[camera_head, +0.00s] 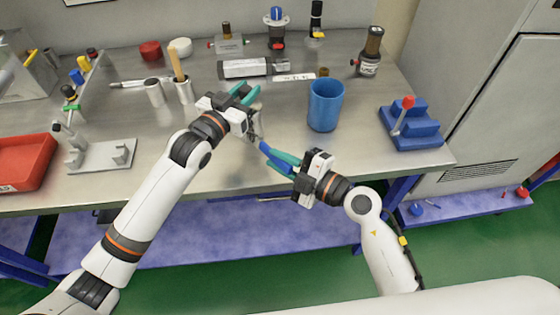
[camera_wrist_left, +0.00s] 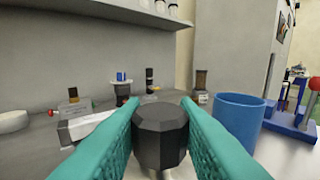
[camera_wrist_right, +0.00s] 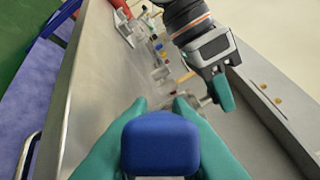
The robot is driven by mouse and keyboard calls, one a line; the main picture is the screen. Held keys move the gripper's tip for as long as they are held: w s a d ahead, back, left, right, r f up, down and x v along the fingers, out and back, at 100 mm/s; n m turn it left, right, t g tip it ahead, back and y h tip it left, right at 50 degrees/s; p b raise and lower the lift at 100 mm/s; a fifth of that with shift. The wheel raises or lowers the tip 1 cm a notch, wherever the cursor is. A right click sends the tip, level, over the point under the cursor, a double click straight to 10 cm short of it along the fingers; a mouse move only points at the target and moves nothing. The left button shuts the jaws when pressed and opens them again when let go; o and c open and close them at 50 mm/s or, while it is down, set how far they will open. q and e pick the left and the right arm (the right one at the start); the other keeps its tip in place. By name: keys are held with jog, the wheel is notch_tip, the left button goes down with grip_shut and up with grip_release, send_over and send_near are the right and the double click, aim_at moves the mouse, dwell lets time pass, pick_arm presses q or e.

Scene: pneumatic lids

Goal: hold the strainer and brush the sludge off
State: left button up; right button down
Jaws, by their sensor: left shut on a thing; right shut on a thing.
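My left gripper (camera_head: 247,94) is above the table, its teal fingers shut on the strainer's dark faceted end (camera_wrist_left: 160,135). The strainer's thin greyish part (camera_head: 256,127) hangs below the fingers in the head view. My right gripper (camera_head: 277,157) is lower and nearer the front edge, shut on the blue brush handle (camera_head: 264,146), which points up and left toward the strainer. The handle's blunt end (camera_wrist_right: 160,145) fills the lower middle of the right wrist view. The brush's tip and the strainer are very close; I cannot tell whether they touch. I cannot make out sludge.
A blue bin (camera_head: 325,107) stands right of the strainer. A blue stepped block with a red-knobbed lever (camera_head: 412,128) is at the right. Metal cups (camera_head: 154,92), one holding a wooden handle (camera_head: 178,64), stand left of my left gripper. A red tray (camera_head: 22,163) is far left.

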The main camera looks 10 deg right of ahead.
jog(key=shift+r, duration=0.45)
jog(key=shift+r, duration=0.1)
jog(key=shift+d+r, duration=0.15)
jog(key=shift+r, duration=0.35)
jog(key=shift+r, duration=0.15)
jog(key=shift+d+r, duration=0.1)
jog(key=shift+r, duration=0.3)
jog(key=shift+f, duration=0.15)
jog(key=shift+f, duration=0.5)
jog(key=shift+f, duration=0.15)
jog(key=shift+w+f, duration=0.1)
jog(key=shift+f, duration=0.35)
